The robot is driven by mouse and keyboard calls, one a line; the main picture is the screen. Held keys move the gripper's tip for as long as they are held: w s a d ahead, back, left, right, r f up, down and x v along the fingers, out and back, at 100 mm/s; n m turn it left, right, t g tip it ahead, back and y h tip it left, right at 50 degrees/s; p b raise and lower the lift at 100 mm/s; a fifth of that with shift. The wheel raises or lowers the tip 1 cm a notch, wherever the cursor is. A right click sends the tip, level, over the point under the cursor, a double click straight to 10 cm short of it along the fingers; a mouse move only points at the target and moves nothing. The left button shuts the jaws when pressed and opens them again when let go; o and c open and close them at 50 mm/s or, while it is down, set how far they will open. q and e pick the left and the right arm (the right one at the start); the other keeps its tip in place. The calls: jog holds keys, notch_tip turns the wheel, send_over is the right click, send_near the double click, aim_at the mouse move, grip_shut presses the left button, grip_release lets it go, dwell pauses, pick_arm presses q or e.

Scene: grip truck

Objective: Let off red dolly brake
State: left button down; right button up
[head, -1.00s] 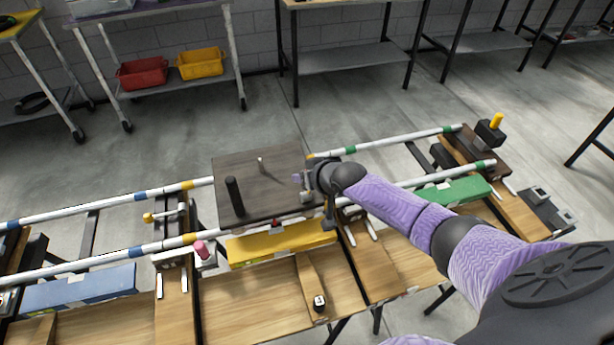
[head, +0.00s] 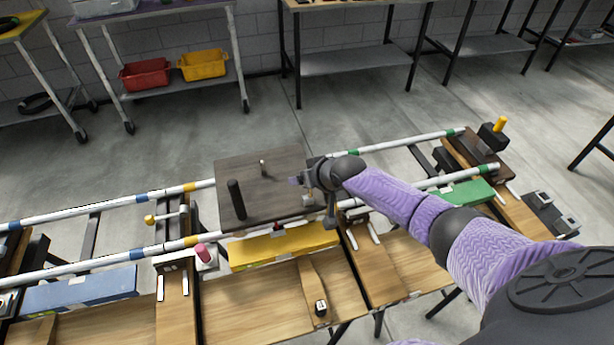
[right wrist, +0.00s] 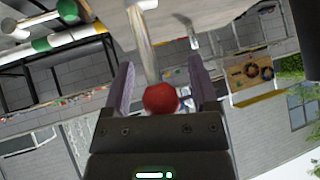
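The dolly (head: 262,165) is a dark flat platform on two striped rails, with a black upright post and a small pale peg on top. My right gripper (head: 294,181) is low over its right side, pointing left. In the right wrist view a red ball knob (right wrist: 161,98) on a pale rod lies between the two purple fingers of my right gripper (right wrist: 163,85). The fingers are apart, with a gap on each side of the knob. The gripper and arm hide the knob in the head view. My left gripper is not in view.
A yellow block (head: 283,245) lies along the near rail in front of the platform. A pink knob (head: 203,252) stands at its left. A green block (head: 462,195) and a yellow-topped post (head: 499,125) are to the right.

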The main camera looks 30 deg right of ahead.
jog(key=p+v, duration=0.6)
jog(key=v, duration=0.4)
